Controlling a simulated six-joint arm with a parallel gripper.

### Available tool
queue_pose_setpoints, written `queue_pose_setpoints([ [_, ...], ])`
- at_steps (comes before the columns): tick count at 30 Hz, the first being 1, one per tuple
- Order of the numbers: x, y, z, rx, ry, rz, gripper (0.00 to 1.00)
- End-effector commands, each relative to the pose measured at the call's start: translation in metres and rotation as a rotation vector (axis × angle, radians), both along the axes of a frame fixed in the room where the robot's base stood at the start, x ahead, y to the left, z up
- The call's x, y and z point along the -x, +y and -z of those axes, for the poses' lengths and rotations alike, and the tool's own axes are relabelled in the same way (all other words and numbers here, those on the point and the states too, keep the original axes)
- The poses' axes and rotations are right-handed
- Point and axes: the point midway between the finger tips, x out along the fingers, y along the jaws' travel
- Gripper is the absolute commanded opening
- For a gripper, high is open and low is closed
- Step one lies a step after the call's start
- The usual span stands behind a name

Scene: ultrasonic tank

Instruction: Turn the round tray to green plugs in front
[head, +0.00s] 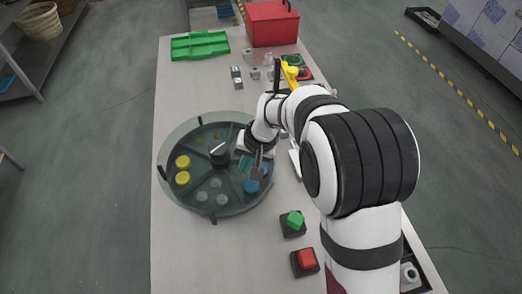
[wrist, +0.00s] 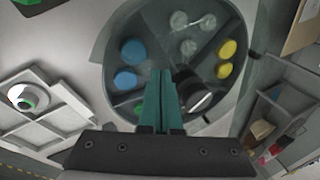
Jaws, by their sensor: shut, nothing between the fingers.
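The round tray (head: 236,207) lies on the table, dark and divided by spokes, with a black knob (head: 219,154) at its centre. My gripper (head: 246,163) is over the right side of the tray, beside the knob. In the wrist view its teal fingers (wrist: 162,76) are together and empty. I cannot tell whether the fingers touch the tray.
A green button (head: 294,221) and a red button (head: 306,260) stand to the right of the tray. A green bin (head: 200,46), a red box (head: 272,24) and small metal parts (head: 237,78) are at the back. The table is clear left and in front of the tray.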

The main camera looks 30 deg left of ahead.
Motion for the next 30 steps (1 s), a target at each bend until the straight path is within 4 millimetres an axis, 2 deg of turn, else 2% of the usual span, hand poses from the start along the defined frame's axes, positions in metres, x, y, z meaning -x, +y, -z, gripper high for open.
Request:
queue_pose_setpoints([
  [1, -0.026, -0.001, -0.003, 0.032, -0.110, -0.076, 0.00],
  [3, -0.057, -0.003, -0.008, 0.076, -0.247, -0.170, 0.00],
  [6, -0.083, -0.003, -0.016, 0.112, -0.359, -0.247, 0.00],
  [10, -0.091, 0.000, -0.007, 0.123, -0.382, -0.267, 0.00],
  [18, -0.103, 0.011, 0.045, 0.122, -0.377, -0.265, 0.00],
  [22, -0.108, 0.016, 0.064, 0.122, -0.377, -0.265, 0.00],
  [30, -0.111, 0.019, 0.077, 0.119, -0.378, -0.265, 0.00],
])
